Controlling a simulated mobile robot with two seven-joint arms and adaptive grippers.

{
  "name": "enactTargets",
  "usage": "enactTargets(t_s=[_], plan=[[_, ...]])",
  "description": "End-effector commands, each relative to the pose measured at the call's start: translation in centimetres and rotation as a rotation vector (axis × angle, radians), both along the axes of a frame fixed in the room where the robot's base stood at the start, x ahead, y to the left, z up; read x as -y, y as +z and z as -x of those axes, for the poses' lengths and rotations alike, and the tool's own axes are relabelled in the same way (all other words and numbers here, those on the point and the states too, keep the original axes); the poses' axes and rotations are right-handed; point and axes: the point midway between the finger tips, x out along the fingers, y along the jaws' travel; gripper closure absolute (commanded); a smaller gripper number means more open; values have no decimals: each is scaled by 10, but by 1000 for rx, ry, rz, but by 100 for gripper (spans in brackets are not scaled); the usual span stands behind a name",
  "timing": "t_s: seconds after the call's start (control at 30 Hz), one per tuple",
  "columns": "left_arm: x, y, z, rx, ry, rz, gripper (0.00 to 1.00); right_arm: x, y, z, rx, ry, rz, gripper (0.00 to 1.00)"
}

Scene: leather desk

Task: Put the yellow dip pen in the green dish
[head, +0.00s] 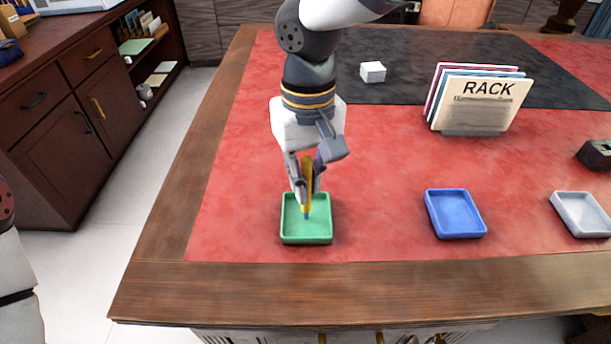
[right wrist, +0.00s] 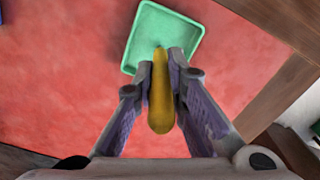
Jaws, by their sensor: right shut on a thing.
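My right gripper (head: 305,187) is shut on the yellow dip pen (head: 307,172) and holds it roughly upright, tip down, over the green dish (head: 306,239). The pen's dark blue-grey tip appears over the dish's inside; I cannot tell if it touches the bottom. In the right wrist view the pen (right wrist: 161,95) sits between the two fingers (right wrist: 160,75), with its tip end over the near edge of the green dish (right wrist: 185,30). My left gripper is not in view; only part of my left arm shows at the left edge.
A blue dish (head: 455,214) and a grey dish (head: 581,214) stand to the right on the red leather desk top (head: 380,180). A rack of cards (head: 480,98) and a white cube (head: 373,72) are farther back. The desk's wooden front edge (head: 340,287) is close to the green dish.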

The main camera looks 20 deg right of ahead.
Motion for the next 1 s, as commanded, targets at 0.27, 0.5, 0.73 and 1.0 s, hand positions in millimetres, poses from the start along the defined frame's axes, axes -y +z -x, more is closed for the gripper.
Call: enactTargets(t_s=[0.27, 0.5, 0.73, 1.0], plan=[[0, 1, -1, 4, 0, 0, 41, 0, -1, 0, 4, 0, 1, 100], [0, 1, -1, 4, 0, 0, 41, 0, -2, 0, 3, 0, 0, 68], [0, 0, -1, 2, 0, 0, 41, 0, 0, 0, 4, 0, -1, 68], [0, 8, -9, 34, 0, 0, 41, 0, 67, -1, 15, -1, -2, 68]])
